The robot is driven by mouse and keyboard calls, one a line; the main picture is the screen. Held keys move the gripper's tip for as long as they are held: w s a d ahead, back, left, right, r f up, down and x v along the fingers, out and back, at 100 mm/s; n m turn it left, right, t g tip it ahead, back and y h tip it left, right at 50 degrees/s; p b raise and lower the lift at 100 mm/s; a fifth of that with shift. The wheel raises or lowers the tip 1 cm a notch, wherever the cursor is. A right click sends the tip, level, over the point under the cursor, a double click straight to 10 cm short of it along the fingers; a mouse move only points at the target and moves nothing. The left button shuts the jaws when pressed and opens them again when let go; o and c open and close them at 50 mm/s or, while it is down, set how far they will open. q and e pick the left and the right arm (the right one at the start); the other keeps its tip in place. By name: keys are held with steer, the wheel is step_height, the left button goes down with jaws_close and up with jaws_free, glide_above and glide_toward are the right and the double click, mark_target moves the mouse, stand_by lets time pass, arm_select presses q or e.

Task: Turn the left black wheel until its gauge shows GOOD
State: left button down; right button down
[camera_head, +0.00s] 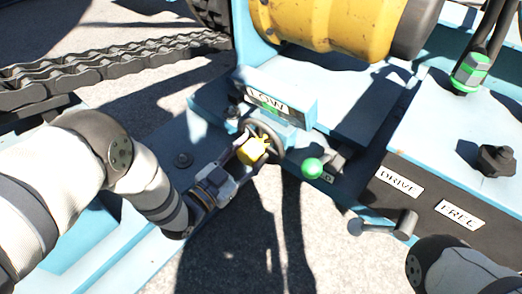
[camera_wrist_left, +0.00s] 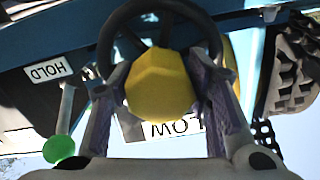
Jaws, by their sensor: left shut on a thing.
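The black wheel (camera_head: 274,131) stands on the front of the teal machine, just below a gauge plate (camera_head: 267,104) that reads LOW. The black wheel also shows in the left wrist view (camera_wrist_left: 112,38), with a yellow faceted piece (camera_wrist_left: 162,84) in front of its middle. My left gripper (camera_head: 252,150) reaches in from the left and is shut, with one finger on each side of the yellow piece. In the left wrist view the piece partly hides the wheel's middle and the gauge plate (camera_wrist_left: 172,128). My right gripper is not in view.
A green-knobbed lever (camera_head: 312,168) stands close to the right of the wheel. Plates reading DRIVE (camera_head: 397,183) and FREE (camera_head: 459,214) and a grey crank handle (camera_head: 385,226) are further right. A yellow drum (camera_head: 325,25) is above; a heavy chain (camera_head: 110,70) lies at left.

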arm_select(q)
steer(key=shift+r+m, duration=0.15)
steer(key=shift+m, duration=0.35)
steer(key=shift+m+p, duration=0.6)
steer(key=shift+m, duration=0.2)
steer(key=shift+m+p, duration=0.5)
steer(key=shift+m, duration=0.9)
steer(key=shift+a, duration=0.1)
steer(key=c, duration=0.9)
jaws_free()
steer(key=v, duration=1.2)
